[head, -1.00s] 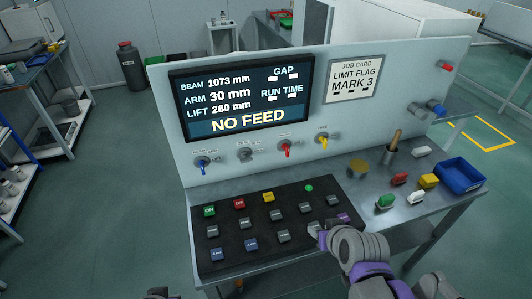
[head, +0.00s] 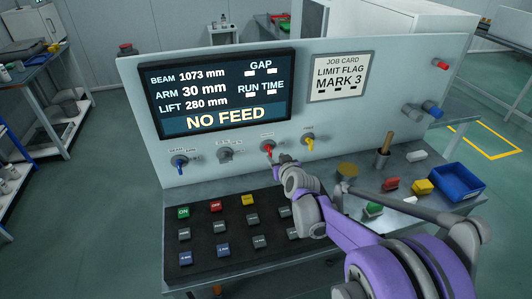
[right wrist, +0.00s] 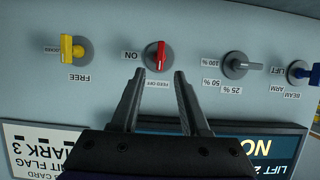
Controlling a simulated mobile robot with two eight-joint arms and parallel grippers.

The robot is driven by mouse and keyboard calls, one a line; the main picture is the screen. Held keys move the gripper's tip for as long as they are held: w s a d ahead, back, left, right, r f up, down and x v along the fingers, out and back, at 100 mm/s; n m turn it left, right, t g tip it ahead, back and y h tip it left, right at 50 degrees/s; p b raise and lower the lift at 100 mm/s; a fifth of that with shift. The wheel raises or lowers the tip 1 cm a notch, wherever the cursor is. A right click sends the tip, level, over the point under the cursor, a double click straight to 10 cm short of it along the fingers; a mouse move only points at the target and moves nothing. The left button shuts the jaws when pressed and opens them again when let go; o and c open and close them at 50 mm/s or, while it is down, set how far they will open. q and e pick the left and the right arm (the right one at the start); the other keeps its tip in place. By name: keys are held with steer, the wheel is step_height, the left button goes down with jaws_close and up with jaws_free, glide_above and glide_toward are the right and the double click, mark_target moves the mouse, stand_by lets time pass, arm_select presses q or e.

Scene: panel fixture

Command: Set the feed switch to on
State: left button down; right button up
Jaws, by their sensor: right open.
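The feed switch is a red lever on a round grey base on the upright panel, below the screen's right end in the head view (head: 267,150). In the upside-down right wrist view, the red lever (right wrist: 160,56) points toward the FEED OFF label, and ON is printed to its left. My right gripper (head: 284,160) is just in front of and beside the switch. In the right wrist view its fingers (right wrist: 153,78) are open and empty, with the lever just beyond the tips, apart as far as I can tell. My left gripper is not in view.
A yellow switch (head: 308,140), a grey dial (head: 225,155) and a blue switch (head: 179,162) flank the red one. The screen (head: 225,95) reads NO FEED. A button board (head: 190,250) lies below. A blue bin (head: 458,181) and loose blocks stand on the right.

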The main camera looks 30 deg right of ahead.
mark_target(271, 153)
steer(key=x, duration=0.8)
steer(key=shift+w+f, duration=0.15)
steer(key=shift+w, duration=0.05)
jaws_close()
